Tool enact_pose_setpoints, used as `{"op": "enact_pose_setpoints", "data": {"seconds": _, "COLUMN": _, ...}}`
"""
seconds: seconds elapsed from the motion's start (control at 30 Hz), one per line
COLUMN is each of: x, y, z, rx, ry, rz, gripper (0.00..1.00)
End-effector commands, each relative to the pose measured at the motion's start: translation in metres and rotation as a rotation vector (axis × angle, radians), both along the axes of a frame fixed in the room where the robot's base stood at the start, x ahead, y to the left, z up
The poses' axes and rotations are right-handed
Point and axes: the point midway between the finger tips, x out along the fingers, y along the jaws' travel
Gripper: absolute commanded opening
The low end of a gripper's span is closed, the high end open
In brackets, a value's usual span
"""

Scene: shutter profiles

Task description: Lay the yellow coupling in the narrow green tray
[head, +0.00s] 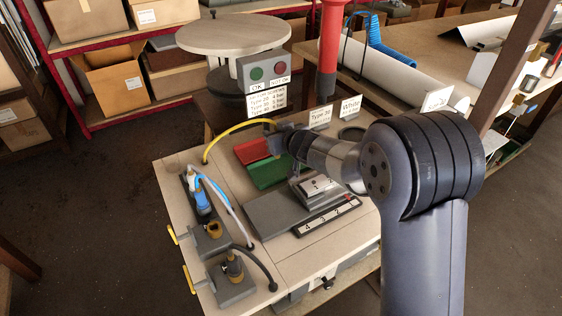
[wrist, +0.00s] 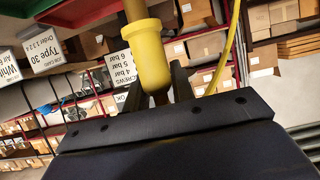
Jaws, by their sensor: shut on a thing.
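My gripper (head: 280,140) is shut on the yellow coupling (wrist: 150,58), which sits between the two dark fingers in the wrist view. The coupling has a wide yellow collar and a narrower part above it. In the head view the coupling is mostly hidden by my gripper. The green tray (head: 267,174) lies on the bench, just below and left of my gripper in the head picture. My gripper appears to be above the trays; the exact height is hard to tell.
A red tray (head: 250,151) lies beside the green one. A yellow hose (head: 228,129) arches from the bench to my gripper. A grey block (head: 280,217), a numbered strip (head: 322,215) and tool holders (head: 211,238) stand nearby. An OK/NOT OK button box (head: 263,71) stands behind.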

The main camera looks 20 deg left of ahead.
Motion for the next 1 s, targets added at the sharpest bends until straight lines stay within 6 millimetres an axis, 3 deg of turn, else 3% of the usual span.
{"op": "enact_pose_setpoints", "data": {"seconds": 0.03, "x": 0.000, "y": 0.000, "z": -0.018, "rx": -0.002, "ry": 0.003, "rz": 0.000, "gripper": 0.00}}
{"op": "enact_pose_setpoints", "data": {"seconds": 0.1, "x": 0.000, "y": -0.001, "z": -0.031, "rx": -0.001, "ry": 0.003, "rz": -0.001, "gripper": 0.00}}
{"op": "enact_pose_setpoints", "data": {"seconds": 0.5, "x": 0.000, "y": -0.001, "z": -0.078, "rx": 0.000, "ry": 0.001, "rz": 0.000, "gripper": 0.00}}
{"op": "enact_pose_setpoints", "data": {"seconds": 0.97, "x": 0.000, "y": -0.001, "z": -0.086, "rx": 0.000, "ry": 0.000, "rz": 0.000, "gripper": 0.00}}
{"op": "enact_pose_setpoints", "data": {"seconds": 1.0, "x": 0.000, "y": -0.001, "z": -0.086, "rx": -0.001, "ry": 0.000, "rz": -0.001, "gripper": 0.25}}
